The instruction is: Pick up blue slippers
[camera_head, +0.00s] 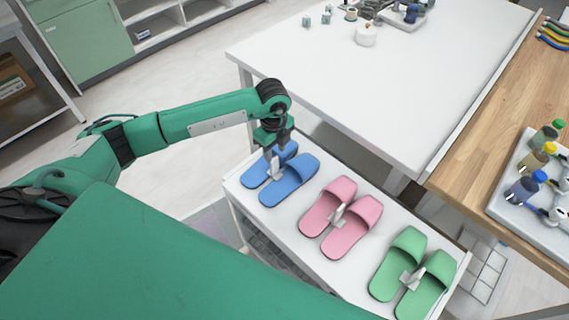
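The blue slippers (289,183) lie side by side on the left part of a white shelf top, with a small pale clip-like piece between them. My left gripper (275,158) comes down from above at the far half of the pair, right over the place between the two slippers. Its fingers overlap the slippers and the pale piece in the picture. I cannot tell whether they are open or shut, or whether they touch the pair. My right gripper is not in view.
Pink slippers (341,216) and green slippers (411,273) lie to the right on the same white shelf top (318,162). A white table (360,95) stands behind it. A wooden table (495,125) with a tray of bottles is at the right.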

